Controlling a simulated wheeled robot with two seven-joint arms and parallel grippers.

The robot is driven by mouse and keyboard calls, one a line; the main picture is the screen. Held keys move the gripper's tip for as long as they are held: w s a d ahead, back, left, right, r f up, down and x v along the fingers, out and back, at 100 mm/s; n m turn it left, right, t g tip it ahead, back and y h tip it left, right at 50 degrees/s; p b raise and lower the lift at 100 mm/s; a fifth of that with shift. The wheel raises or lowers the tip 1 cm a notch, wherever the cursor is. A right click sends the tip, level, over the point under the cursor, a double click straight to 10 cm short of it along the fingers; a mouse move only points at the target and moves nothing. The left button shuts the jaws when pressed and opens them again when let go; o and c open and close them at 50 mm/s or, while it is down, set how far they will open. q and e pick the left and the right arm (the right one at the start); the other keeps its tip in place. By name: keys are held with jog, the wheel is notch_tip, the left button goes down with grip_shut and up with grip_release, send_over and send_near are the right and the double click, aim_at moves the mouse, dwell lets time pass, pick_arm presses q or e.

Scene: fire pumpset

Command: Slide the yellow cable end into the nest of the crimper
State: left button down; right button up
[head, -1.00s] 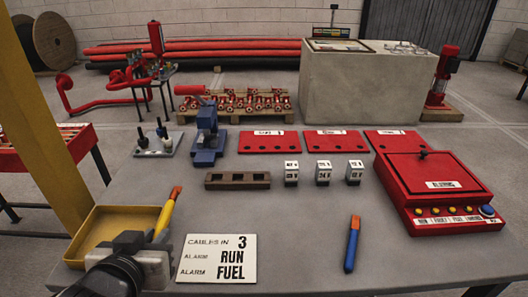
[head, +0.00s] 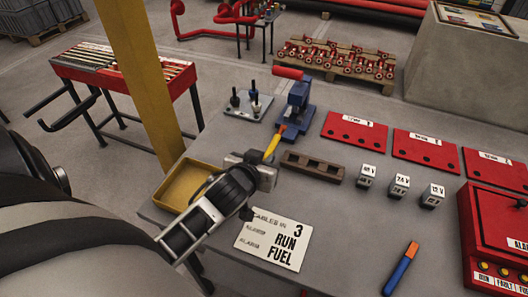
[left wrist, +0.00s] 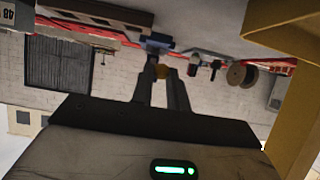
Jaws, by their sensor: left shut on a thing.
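The yellow cable (head: 271,149) has an orange end (head: 281,131) pointing away toward the blue crimper (head: 297,112). My left gripper (head: 262,163) is shut on the cable, behind the orange end. The end overlaps the crimper's near lower side in the head view; I cannot tell whether it touches or is inside the nest. In the left wrist view, which looks upside down, my fingers (left wrist: 162,74) hold the yellow cable (left wrist: 160,71), with the blue crimper (left wrist: 157,41) straight beyond. The crimper's red handle (head: 288,73) is raised. My right gripper is out of view.
A brown slotted block (head: 312,166) stands right of the gripper, close to the crimper. A grey plate with dark posts (head: 248,105) lies left of the crimper.

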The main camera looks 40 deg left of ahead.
aim_at(275, 142)
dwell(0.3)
pick_arm(q)
jog(key=shift+f+b+x, duration=0.25)
jog(key=shift+b+x, duration=0.3)
jog(key=shift+x, duration=0.75)
jog(key=shift+w+a+f+b, duration=0.2)
jog(key=shift+w+f+b, duration=0.5)
jog(key=shift+w+f, duration=0.3)
jog(key=shift+w+a+f, duration=0.1)
jog(key=shift+w+f, duration=0.25)
jog(key=shift+w, duration=0.2)
jog(key=shift+w+a+f+b, duration=0.15)
jog(key=shift+w+b, duration=0.15)
jog(key=shift+w, duration=0.4)
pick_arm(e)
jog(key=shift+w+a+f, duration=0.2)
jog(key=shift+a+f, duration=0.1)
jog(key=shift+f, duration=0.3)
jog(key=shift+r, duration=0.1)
pick_arm(q)
jog(key=shift+w, duration=0.15)
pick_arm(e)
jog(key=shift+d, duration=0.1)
